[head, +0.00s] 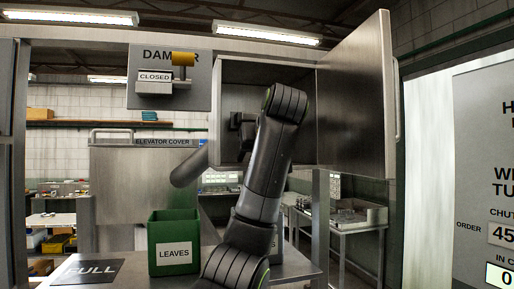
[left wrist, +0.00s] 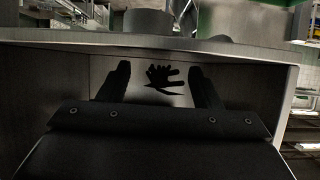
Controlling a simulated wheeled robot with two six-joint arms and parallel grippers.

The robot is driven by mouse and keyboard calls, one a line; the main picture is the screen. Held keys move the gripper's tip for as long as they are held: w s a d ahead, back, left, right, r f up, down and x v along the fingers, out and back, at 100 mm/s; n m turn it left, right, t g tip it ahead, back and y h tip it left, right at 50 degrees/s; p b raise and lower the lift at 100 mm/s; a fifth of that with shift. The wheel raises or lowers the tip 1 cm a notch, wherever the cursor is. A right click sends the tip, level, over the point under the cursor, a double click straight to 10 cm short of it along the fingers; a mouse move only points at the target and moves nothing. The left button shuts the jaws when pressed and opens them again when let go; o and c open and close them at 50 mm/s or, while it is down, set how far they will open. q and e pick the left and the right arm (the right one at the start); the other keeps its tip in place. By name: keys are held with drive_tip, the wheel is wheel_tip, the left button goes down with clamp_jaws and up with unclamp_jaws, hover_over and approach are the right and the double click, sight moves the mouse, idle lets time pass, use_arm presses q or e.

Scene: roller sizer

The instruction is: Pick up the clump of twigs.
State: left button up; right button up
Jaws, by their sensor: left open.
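The clump of twigs (left wrist: 162,78) shows in the left wrist view as a small dark branching shape against the grey inside of a metal box. My left gripper (left wrist: 159,68) is open, with one finger on each side of the clump in the picture. The clump appears beyond the fingers, and I cannot tell how far or whether anything touches. In the head view my left arm reaches up into the open metal cabinet (head: 226,92), and it hides most of the gripper and the cabinet's inside. The clump does not show there. My right gripper is not in view.
The cabinet door (head: 357,95) stands open to the right. A green LEAVES bin (head: 174,262) stands on the metal bench below. A damper panel (head: 145,60) marked CLOSED and an elevator cover (head: 140,190) are to the left. The cabinet walls closely surround the gripper.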

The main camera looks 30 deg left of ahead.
use_arm(q)
drive_tip(key=shift+a+f, duration=0.1)
drive_tip(key=shift+a, duration=0.05)
drive_tip(key=c, duration=1)
drive_tip(key=shift+r, duration=0.2)
drive_tip(key=shift+c, duration=0.2)
